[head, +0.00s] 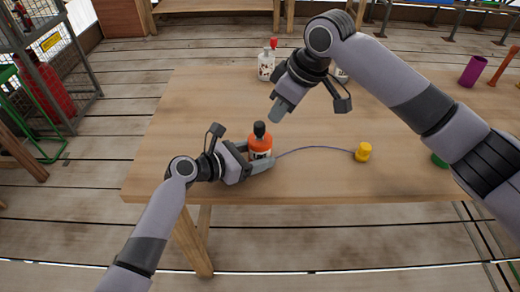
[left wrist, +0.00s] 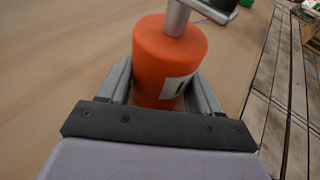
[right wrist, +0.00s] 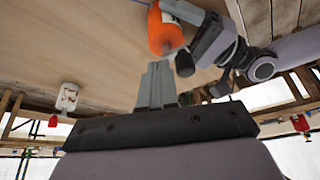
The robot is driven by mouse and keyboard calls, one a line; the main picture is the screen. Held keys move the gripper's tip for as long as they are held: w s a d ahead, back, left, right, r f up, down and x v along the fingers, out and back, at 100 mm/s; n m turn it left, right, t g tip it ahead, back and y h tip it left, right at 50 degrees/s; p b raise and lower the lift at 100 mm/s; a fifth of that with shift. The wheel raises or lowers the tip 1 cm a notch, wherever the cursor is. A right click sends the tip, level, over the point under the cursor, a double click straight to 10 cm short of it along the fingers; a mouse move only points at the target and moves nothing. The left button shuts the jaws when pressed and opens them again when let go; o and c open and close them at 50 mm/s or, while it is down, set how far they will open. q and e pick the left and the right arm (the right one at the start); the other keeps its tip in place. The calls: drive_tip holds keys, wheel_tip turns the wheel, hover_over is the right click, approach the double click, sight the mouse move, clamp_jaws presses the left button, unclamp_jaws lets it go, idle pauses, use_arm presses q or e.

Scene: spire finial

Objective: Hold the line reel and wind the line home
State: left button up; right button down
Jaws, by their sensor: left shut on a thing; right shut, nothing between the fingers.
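The line reel (head: 261,146) is an orange drum with a pale label and a dark knob on top, upright near the table's front edge. My left gripper (head: 258,160) is shut around its lower body. The left wrist view shows the orange drum (left wrist: 166,62) between both fingers, with a silver crank post on top. A thin purple-blue line (head: 318,148) curves across the table from the reel to a yellow weight-like piece (head: 363,152). My right gripper (head: 280,108) is shut and empty, above the table behind the reel. Its closed fingers (right wrist: 157,84) show in the right wrist view.
A white bottle with a red top (head: 266,66) stands at the back, with another white item (head: 341,75) partly behind my right arm. A purple cylinder (head: 472,70) stands back right. A green piece (head: 439,160) lies partly hidden at right. The table's left side is clear.

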sight(269, 144)
drive_tip(key=shift+f, duration=0.15)
drive_tip(key=shift+f, duration=1.35)
drive_tip(key=shift+a, duration=0.15)
drive_tip(key=shift+s+a, duration=0.1)
drive_tip(key=shift+a, duration=0.55)
drive_tip(key=shift+s+a, duration=0.15)
drive_tip(key=shift+s, duration=0.1)
drive_tip(key=shift+f, duration=0.15)
drive_tip(key=shift+d, duration=0.2)
wheel_tip(269, 144, up, 7)
idle(0.6)
